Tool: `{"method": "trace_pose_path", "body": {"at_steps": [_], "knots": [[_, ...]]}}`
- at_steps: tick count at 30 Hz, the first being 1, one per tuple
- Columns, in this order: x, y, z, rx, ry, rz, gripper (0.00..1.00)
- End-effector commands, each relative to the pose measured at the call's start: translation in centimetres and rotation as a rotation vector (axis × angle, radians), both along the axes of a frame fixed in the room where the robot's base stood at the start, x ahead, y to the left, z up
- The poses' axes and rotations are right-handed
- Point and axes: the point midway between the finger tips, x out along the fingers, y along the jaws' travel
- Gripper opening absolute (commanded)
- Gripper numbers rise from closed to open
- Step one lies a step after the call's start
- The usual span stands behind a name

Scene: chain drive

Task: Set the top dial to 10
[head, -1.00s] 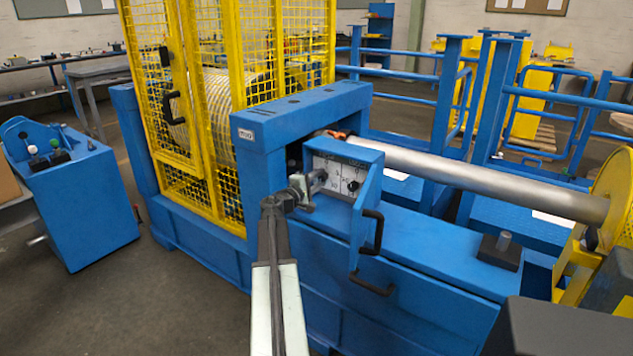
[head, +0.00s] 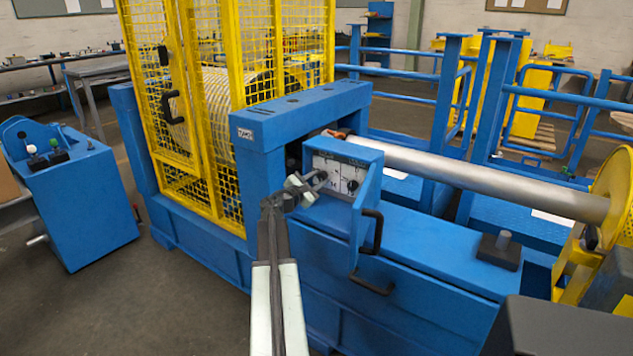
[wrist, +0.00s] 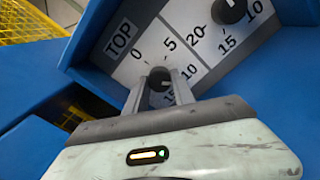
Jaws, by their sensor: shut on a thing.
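The top dial (wrist: 159,78) is a dark round knob on a white plate marked TOP (wrist: 120,38), with the numbers 0, 5, 10 and 15 around it. My gripper (wrist: 159,76) has one finger on each side of this dial and is shut on it. The fingers hide part of the scale, and I cannot tell which number the dial points to. In the head view my gripper (head: 314,181) reaches the dial panel (head: 336,167) from the lower left.
A second dark dial (wrist: 232,9) sits to the right on the same plate. A blue hood surrounds the panel, with a black handle (head: 373,232) at its lower right. A yellow mesh cage (head: 215,100) stands to the left, and a grey shaft (head: 480,178) runs right.

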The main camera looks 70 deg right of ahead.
Motion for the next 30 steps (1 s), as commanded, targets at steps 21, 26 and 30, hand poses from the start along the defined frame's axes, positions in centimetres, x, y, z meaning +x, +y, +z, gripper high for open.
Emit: {"method": "trace_pose_path", "body": {"at_steps": [21, 26, 30], "knots": [[0.64, -0.07, 0.27, 0.017, 0.09, 0.014, 0.0], [0.6, -0.05, 0.24, 0.017, 0.089, 0.013, 0.52], [0.44, -0.03, 0.17, 0.019, 0.086, 0.01, 0.52]]}}
